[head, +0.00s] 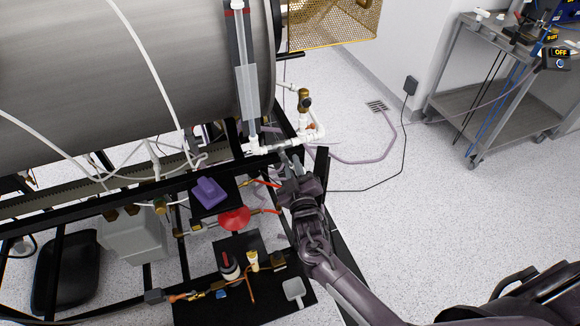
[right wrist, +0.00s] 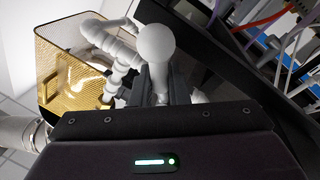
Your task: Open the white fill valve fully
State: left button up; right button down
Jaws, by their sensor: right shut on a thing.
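The white fill valve shows in the right wrist view as a round white knob (right wrist: 157,44) with a white stem below it. In the head view, white pipe fittings (head: 310,135) run beside the front end of the large grey cylinder, and my right gripper (head: 289,162) reaches up to them from below. In the right wrist view its fingers (right wrist: 158,86) are shut on the white valve's stem, one on each side. The gripper hides the valve itself in the head view. My left gripper is not in view.
The large grey cylinder (head: 150,70) lies on a black frame. A red round part (head: 234,219) and a purple block (head: 208,193) sit left of my right arm. A yellow mesh guard (head: 335,22) stands behind. A grey cart (head: 505,85) stands at right; the floor between is mostly clear.

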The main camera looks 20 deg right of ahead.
jog(key=n, duration=0.3)
jog(key=shift+d+r+t+y, duration=0.3)
jog(key=shift+d+r, duration=0.05)
jog(key=n, duration=0.1)
jog(key=n+p, duration=0.1)
jog(key=n, duration=0.1)
jog(key=r+n+y, duration=0.1)
jog(key=shift+d+n, duration=0.3)
jog(key=n+p, duration=0.1)
jog(key=n, duration=0.1)
jog(key=r+n+y+p, duration=0.1)
jog(key=n, duration=0.1)
jog(key=shift+d+n+y, duration=0.1)
jog(key=shift+n+y, duration=0.2)
jog(key=shift+n, duration=0.1)
jog(key=shift+r+n, duration=0.1)
jog(key=shift+n, duration=0.2)
jog(key=c, duration=1.5)
grip_release()
jog(key=shift+s+f, duration=0.2)
jog(key=shift+s, duration=0.3)
jog(key=s, duration=0.2)
jog(key=s+b, duration=0.1)
jog(key=s, duration=0.1)
jog(key=s+f, duration=0.1)
jog(key=s, duration=0.1)
jog(key=shift+s+d, duration=0.1)
jog(key=shift+s, duration=0.25)
